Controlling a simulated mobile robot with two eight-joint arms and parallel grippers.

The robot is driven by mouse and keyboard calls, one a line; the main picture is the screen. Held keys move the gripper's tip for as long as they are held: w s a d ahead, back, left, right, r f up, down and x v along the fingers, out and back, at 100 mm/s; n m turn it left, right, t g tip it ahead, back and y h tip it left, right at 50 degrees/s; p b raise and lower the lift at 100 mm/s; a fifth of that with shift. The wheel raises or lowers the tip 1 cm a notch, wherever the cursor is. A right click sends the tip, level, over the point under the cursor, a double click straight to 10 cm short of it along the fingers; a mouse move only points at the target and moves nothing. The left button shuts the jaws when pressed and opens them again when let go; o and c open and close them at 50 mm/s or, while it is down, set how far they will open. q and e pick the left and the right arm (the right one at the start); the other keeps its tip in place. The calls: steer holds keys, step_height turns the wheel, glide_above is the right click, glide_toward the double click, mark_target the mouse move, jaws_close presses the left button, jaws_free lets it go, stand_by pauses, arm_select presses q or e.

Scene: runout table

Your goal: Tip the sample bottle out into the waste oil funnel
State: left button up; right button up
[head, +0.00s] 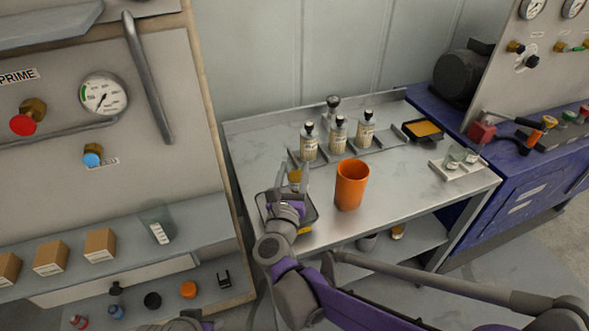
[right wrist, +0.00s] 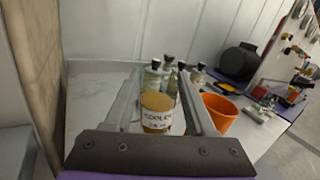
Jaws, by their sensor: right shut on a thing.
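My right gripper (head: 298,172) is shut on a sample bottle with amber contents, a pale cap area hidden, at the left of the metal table. In the right wrist view the bottle (right wrist: 157,112) stands between the two fingers, its white label reading roughly "COOLER". It looks about upright, over or just behind a dark-rimmed tray (head: 262,203); whether it touches anything is unclear. The orange waste oil funnel (head: 351,187) stands on the table to the right of my right gripper, apart from it. It also shows in the right wrist view (right wrist: 220,115).
Several dark-capped bottles (head: 338,137) stand in a rack behind the funnel. A shallow dark tray with orange contents (head: 423,130) and a pale holder with glasses (head: 459,163) lie to the right. Bare tabletop (head: 400,185) lies right of the funnel. A panel stands close at left.

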steer(key=n+t+b, duration=0.1)
steer(key=n, duration=0.1)
steer(key=f+n+t+y+b, duration=0.1)
steer(key=f+n+b, duration=0.1)
steer(key=n, duration=0.1)
steer(key=shift+d+f+n+t+b, duration=0.1)
steer(key=shift+d+n+t+b, duration=0.2)
steer(key=shift+t+b, duration=0.1)
steer(key=n+y+b, duration=0.1)
steer(key=n, duration=0.1)
steer(key=n+t+y, duration=0.1)
steer(key=n+y, duration=0.1)
steer(key=n, duration=0.1)
steer(key=shift+a+n+t+b, duration=0.15)
steer(key=shift+n+t+b, duration=0.15)
steer(key=shift+b, duration=0.1)
steer(key=n+y, duration=0.3)
steer(key=n, duration=0.2)
steer(key=shift+a+t+b, duration=0.1)
steer(key=shift+t+b, duration=0.2)
steer(key=shift+b, duration=0.1)
stand_by(2.0)
